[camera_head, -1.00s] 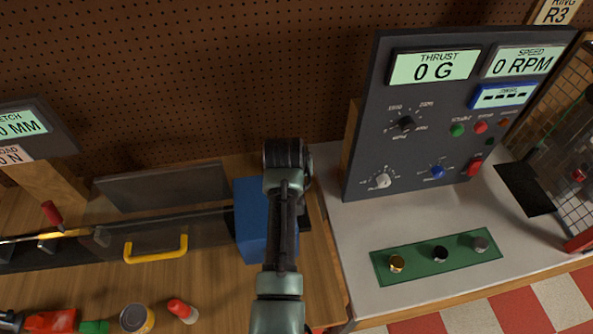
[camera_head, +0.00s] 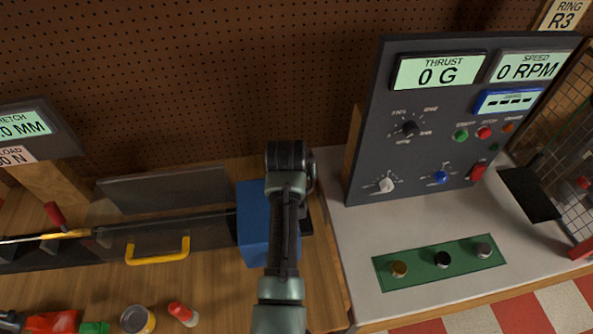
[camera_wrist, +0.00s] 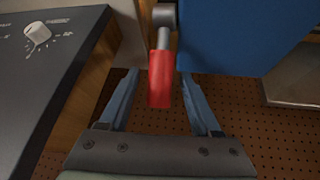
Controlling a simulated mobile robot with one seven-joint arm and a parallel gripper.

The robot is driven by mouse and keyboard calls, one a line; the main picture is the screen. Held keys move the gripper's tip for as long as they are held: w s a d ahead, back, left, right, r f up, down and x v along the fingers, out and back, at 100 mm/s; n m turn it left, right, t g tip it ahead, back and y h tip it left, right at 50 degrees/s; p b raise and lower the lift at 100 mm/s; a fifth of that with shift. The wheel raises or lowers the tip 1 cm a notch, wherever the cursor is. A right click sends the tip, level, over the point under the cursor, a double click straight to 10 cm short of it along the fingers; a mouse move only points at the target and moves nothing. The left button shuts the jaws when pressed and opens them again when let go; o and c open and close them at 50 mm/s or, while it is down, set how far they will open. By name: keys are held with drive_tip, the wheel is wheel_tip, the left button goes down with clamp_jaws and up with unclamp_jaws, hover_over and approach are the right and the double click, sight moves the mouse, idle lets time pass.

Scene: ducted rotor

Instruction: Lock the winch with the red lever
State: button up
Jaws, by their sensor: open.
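The red lever (camera_wrist: 160,82) shows in the wrist view, a red grip on a short grey metal stem. The stem rises to a grey pivot beside a blue housing (camera_wrist: 235,35), which looks like the winch body. My gripper (camera_wrist: 158,73) is open, with one finger on each side of the red grip and a visible gap on both sides. It does not hold the lever. In the head view the blue housing (camera_head: 253,222) stands on the wooden bench, partly behind my arm. My gripper and this lever are hidden there.
A dark control panel (camera_head: 440,120) with knobs stands right of the housing; its edge shows in the wrist view (camera_wrist: 50,85). Left are a clear cover with a yellow handle (camera_head: 158,257) and another small red handle (camera_head: 54,214). A pegboard wall (camera_head: 200,80) is behind.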

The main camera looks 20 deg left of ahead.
drive_tip(key=b+v, duration=0.2)
drive_tip(key=v, duration=1)
drive_tip(key=shift+r, duration=0.15)
drive_tip(key=w+d+r+m+t+b, duration=0.1)
drive_tip(key=w+d+r+t, duration=0.2)
drive_tip(key=r, duration=0.5)
drive_tip(key=d+r+m+t+y+b, duration=0.1)
drive_tip(key=d+r+t, duration=0.2)
drive_tip(key=r+t, duration=0.35)
drive_tip(key=w+d+r+m+t+b, duration=0.1)
drive_tip(key=w+d+r+t, duration=0.15)
drive_tip(key=r, duration=0.75)
drive_tip(key=s+d+r+m+t+h+b, duration=0.1)
drive_tip(key=s+d+r+t, duration=0.3)
drive_tip(key=s+r, duration=0.4)
drive_tip(key=s+d+r+m+t+h, duration=0.1)
drive_tip(key=s+d+r+t, duration=0.4)
drive_tip(key=s+r, duration=0.3)
wheel_tip(320, 180, up, 3)
drive_tip(key=shift+s+d+r+h+b, duration=0.15)
drive_tip(key=shift+s+d+h+b, duration=0.05)
drive_tip(key=shift+h+b, duration=0.15)
